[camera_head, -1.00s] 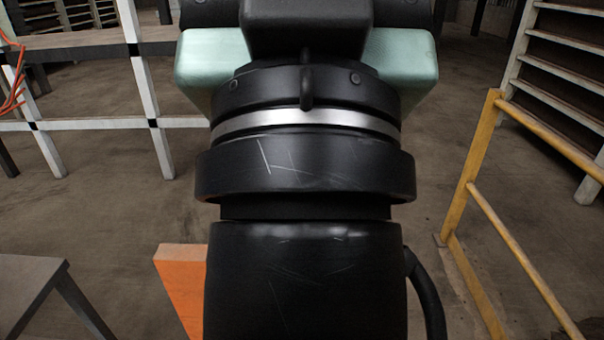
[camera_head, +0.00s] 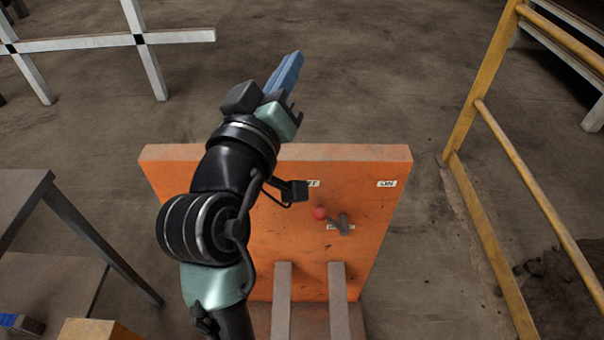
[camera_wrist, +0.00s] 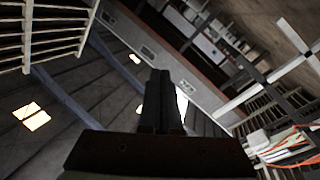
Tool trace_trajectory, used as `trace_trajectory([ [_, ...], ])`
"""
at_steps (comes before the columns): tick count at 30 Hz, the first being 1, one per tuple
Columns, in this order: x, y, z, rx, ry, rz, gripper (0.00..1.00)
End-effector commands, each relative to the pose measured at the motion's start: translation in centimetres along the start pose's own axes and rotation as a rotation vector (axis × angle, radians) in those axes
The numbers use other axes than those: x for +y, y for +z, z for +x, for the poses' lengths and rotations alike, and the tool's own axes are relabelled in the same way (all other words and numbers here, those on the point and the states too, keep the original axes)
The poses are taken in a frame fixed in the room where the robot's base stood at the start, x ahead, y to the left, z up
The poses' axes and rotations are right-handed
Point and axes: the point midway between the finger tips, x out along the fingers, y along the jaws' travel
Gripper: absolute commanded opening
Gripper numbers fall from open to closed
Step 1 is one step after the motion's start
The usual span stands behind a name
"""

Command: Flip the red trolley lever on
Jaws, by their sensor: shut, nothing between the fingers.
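The lever has a red ball knob (camera_head: 320,213) and a grey pivot (camera_head: 344,223) on an orange panel (camera_head: 375,200). The knob sits to the left of the pivot, towards the partly hidden "OFF" label (camera_head: 314,183). The "ON" label (camera_head: 387,184) is at the panel's upper right. My gripper (camera_head: 291,62) is shut and empty, raised above and beyond the panel's top edge, apart from the lever. The wrist view shows its dark fingers (camera_wrist: 160,100) together, facing the building's upper structure; the lever is not in that view.
A yellow railing (camera_head: 480,90) stands right of the panel. A grey table (camera_head: 25,195) is at the left, and a white barrier (camera_head: 90,42) is at the back left. Bare floor (camera_head: 400,80) lies behind the panel.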

Motion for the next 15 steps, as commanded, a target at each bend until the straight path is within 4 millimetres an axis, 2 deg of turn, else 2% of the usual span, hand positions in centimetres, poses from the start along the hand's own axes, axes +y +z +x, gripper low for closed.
trace_trajectory([
  [1, -4.6, 6.0, -0.7, -0.089, -0.007, -0.137, 0.00],
  [3, -8.6, 11.8, -1.9, -0.187, 0.004, -0.342, 0.00],
  [6, -13.2, 19.2, -4.8, -0.282, 0.033, -0.648, 0.00],
  [9, -16.6, 24.5, -8.2, -0.314, 0.078, -0.938, 0.00],
  [10, -17.5, 25.8, -9.2, -0.313, 0.093, -1.017, 0.00],
  [12, -19.1, 27.9, -11.3, -0.299, 0.132, -1.178, 0.00],
  [15, -20.9, 29.7, -13.9, -0.259, 0.183, -1.348, 0.00],
])
